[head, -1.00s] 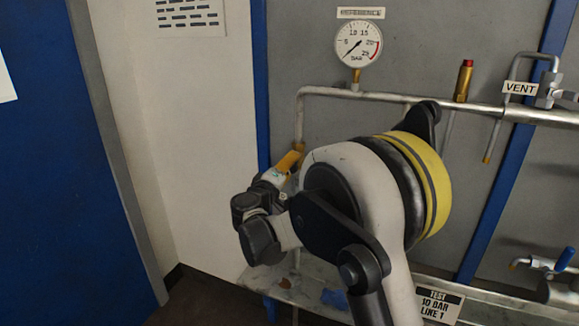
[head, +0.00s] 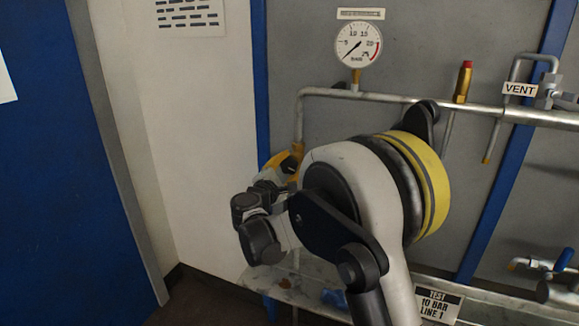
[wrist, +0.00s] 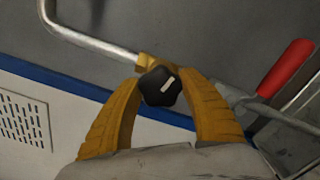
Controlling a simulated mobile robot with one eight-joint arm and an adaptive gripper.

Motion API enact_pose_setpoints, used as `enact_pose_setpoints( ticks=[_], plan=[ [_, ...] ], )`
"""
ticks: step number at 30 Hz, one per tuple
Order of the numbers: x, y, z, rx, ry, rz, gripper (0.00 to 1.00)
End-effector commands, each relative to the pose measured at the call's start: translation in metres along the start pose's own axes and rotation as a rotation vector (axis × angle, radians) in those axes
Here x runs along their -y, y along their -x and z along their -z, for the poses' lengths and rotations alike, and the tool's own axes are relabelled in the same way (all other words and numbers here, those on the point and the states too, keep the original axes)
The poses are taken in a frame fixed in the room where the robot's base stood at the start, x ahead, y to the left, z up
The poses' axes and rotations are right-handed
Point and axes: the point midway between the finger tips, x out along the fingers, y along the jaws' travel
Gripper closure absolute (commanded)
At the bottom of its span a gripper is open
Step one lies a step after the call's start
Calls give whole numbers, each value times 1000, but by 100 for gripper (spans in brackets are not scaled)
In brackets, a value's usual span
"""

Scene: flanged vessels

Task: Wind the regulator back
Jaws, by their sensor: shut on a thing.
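The regulator's black lobed knob (wrist: 161,87), with a pale pointer mark, sits between the yellow fingers of my gripper (wrist: 163,80) in the wrist view. The fingers are shut on it from both sides. Its brass body (wrist: 146,62) shows just behind the knob on a grey pipe. In the head view my gripper (head: 283,168) is at the lower end of the left pipe bend, and my arm hides the knob there. The round pressure gauge (head: 358,44) above has its needle at the low end of the scale, pointing lower left.
A red lever handle (wrist: 286,68) lies to the right of the knob in the wrist view. A brass relief valve with a red cap (head: 463,80) and the VENT pipe (head: 519,88) stand along the grey pipe. A blue valve handle (head: 565,258) is at lower right.

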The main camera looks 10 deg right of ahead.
Motion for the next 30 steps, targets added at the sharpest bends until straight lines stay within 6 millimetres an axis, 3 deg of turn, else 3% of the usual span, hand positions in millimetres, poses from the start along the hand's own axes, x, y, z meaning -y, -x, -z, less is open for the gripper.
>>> enact_pose_setpoints(
  ticks=[30],
  plan=[
    [-3, 0, 1, 2, 966, -1, 82]
  ],
)
